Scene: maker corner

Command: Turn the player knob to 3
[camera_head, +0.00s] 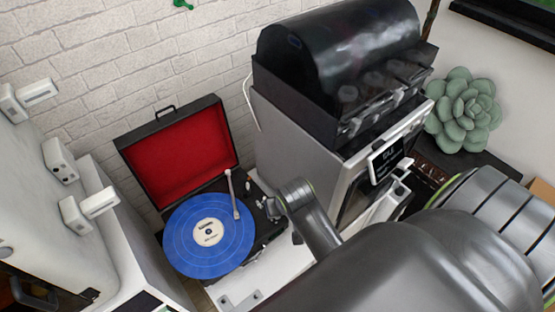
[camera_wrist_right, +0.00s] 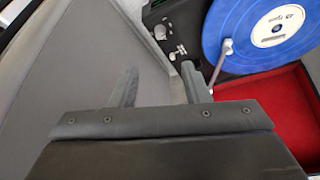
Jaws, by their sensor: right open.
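The record player (camera_head: 253,240) stands on a white surface with its red-lined lid (camera_head: 178,150) open and a blue record (camera_head: 190,240) on it. In the right wrist view, the player's dark control panel (camera_wrist_right: 167,14) carries small silvery knobs (camera_wrist_right: 160,32). I cannot read any numbers or a pointer there. My right gripper (camera_wrist_right: 160,84) is open and empty, its two fingers apart, close to the panel's edge, with the knobs beyond the fingertips. In the head view my right arm reaches to the player's right side and hides part of the panel. My left gripper is not in view.
The tonearm (camera_head: 232,192) lies over the record. A large grey and black machine (camera_head: 300,140) stands close on the player's right. White cabinets (camera_head: 125,240) stand at left. A green succulent (camera_head: 464,112) is at far right. A brick wall is behind.

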